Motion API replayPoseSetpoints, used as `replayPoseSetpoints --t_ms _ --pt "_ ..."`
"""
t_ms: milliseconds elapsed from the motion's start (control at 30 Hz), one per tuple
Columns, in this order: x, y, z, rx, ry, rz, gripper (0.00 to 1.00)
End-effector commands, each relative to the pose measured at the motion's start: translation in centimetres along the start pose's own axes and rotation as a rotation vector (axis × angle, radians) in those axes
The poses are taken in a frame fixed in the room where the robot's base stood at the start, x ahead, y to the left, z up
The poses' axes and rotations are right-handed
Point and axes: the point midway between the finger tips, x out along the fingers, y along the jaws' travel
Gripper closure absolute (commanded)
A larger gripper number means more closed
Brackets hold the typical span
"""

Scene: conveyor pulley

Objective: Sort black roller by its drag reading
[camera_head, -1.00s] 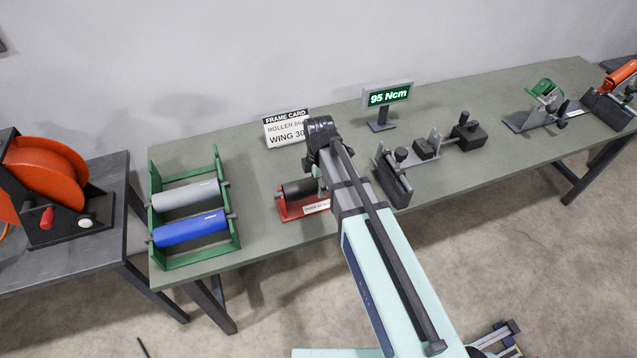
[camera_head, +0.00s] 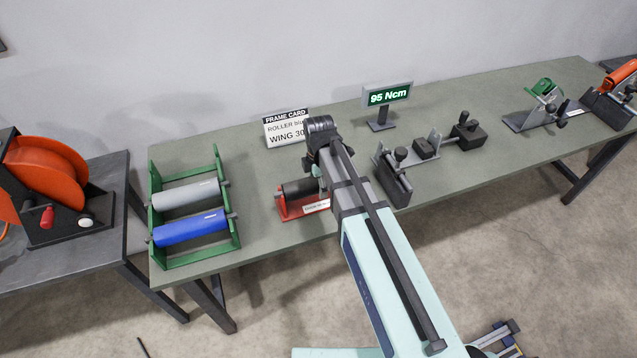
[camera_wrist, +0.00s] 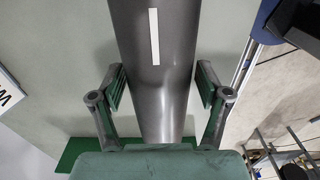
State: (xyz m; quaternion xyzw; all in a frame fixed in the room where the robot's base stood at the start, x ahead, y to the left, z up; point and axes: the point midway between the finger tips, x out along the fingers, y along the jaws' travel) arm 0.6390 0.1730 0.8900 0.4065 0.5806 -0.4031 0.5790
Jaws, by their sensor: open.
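The black roller (camera_head: 300,188) rests in a red holder (camera_head: 287,208) near the table's front edge, its right part hidden behind my arm. The holder has a white label, only partly readable. In the wrist view a dark roller (camera_wrist: 155,80) with a white stripe runs between the two fingers of my gripper (camera_wrist: 161,88). The fingers are open, with a visible gap on each side of the roller. My gripper is mostly hidden by my arm in the head view. The drag display (camera_head: 389,97) reads 95 Ncm.
A green rack (camera_head: 161,262) at left holds a grey roller (camera_head: 185,195) and a blue roller (camera_head: 190,229). A frame card (camera_head: 286,128) stands behind. Black fixtures (camera_head: 393,178) stand right of my arm. Bare table lies between rack and red holder.

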Motion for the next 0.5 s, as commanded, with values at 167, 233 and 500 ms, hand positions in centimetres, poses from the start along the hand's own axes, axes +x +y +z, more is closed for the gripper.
replayPoseSetpoints --t_ms 167,233,500 --pt "-0.23 0.00 0.00 0.000 0.000 0.000 0.24" --pt "-0.37 0.00 0.00 0.000 0.000 0.000 0.24" --pt "-0.94 -0.01 0.00 0.000 0.000 0.000 0.24"
